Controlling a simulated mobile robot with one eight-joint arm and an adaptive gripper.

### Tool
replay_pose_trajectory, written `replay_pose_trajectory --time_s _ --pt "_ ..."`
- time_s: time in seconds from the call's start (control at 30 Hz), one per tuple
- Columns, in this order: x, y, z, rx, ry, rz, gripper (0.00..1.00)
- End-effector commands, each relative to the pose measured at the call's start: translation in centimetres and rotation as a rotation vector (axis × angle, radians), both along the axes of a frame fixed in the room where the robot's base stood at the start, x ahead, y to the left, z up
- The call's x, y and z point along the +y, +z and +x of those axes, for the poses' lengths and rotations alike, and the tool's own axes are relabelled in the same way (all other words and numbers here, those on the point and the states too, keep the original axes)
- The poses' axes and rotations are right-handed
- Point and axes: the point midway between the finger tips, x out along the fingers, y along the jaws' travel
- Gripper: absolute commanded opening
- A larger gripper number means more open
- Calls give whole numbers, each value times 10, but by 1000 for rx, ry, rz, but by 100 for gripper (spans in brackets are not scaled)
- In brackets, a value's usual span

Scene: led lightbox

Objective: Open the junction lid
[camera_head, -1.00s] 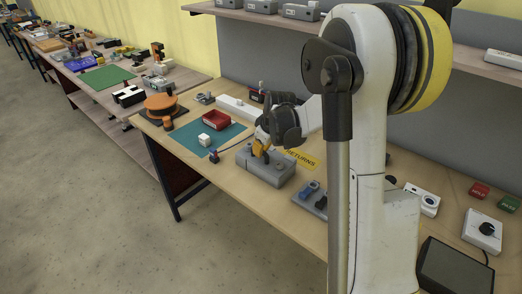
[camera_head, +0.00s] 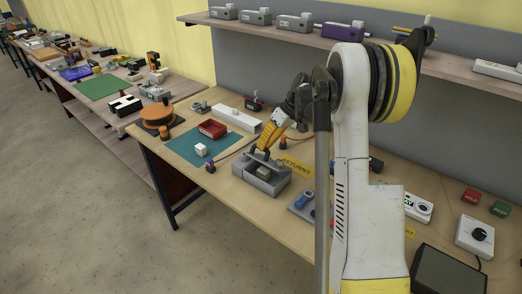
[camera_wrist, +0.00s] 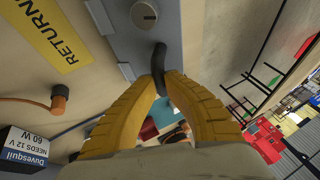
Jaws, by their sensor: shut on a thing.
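The grey junction box (camera_head: 258,183) stands on the workbench, beside the green mat. My gripper (camera_head: 264,148) reaches down to its top from the upper right in the head view. In the wrist view, the yellow fingers of my gripper (camera_wrist: 160,82) are closed around a dark curved handle (camera_wrist: 159,55). The handle joins a grey surface (camera_wrist: 150,40) of the box with a round knob (camera_wrist: 143,15). Whether the lid is lifted from the box I cannot tell for sure.
The green mat (camera_head: 183,147) holds a red tray (camera_head: 213,129) and a white cube (camera_head: 201,149). A yellow RETURNS label (camera_head: 297,167) lies right of the box. A blue-knobbed grey fixture (camera_head: 303,203) sits nearby. A shelf (camera_head: 280,33) with several boxes runs above.

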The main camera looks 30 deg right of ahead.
Motion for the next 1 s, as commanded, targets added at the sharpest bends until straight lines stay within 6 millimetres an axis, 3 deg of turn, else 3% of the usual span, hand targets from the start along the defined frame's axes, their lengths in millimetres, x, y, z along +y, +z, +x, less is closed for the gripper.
replay_pose_trajectory --time_s 0.6,1.0 --pt "-54 3 18 2 -5 -12 0" --pt "-73 -3 23 32 -2 64 0"
